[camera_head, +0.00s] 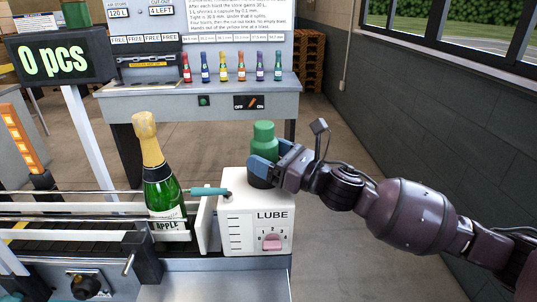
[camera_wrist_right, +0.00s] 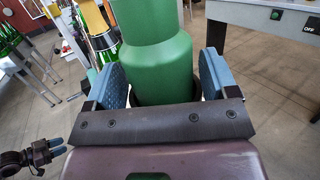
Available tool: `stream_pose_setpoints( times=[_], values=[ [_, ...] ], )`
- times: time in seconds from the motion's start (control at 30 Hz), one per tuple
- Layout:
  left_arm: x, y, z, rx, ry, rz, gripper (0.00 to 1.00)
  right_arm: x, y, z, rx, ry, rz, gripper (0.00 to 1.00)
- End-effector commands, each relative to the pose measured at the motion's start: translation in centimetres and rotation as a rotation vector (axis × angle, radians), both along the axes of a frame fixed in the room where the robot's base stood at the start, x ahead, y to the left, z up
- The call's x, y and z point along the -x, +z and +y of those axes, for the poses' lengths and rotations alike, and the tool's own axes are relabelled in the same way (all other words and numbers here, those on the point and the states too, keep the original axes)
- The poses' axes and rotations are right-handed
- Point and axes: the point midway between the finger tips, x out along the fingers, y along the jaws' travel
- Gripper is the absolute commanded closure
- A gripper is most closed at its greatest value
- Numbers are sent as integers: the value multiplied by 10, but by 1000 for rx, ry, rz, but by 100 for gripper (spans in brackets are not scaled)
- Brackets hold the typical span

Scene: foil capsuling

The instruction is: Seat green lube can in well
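The green lube can (camera_head: 264,136) stands upright over the dark round well (camera_head: 262,182) on top of the white LUBE box (camera_head: 236,222). Its lower end is hidden by a finger, so how deep it sits is unclear. My right gripper (camera_head: 267,154) has its blue fingers on either side of the can's lower part. In the right wrist view, the can (camera_wrist_right: 157,70) rises between the two pads, with a narrow gap at the right pad and a dark rim behind its base. My left gripper (camera_wrist_right: 56,148) shows small at the lower left there, its blue tips apart and empty.
A green champagne bottle (camera_head: 160,190) with a gold neck stands left of the LUBE box, by the conveyor rails. A teal-handled lever (camera_head: 209,191) lies between them. A grey bench (camera_head: 220,102) with several small coloured bottles stands behind. The floor at right is clear.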

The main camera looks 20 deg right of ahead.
Motion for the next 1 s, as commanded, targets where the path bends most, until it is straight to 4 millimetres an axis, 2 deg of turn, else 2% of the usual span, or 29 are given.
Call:
stream_pose_setpoints(
  times=[0.1,0.47,1.0],
  values=[
    [-1,1,0,0,0,-3,57,0,0,0,0,0,0,8],
    [-4,1,-1,1,-3,-8,57,4,-3,-4,0,-1,2,8],
    [0,-12,0,0,-2,5,57,59,-15,-51,1,-2,3,8]
  ],
)
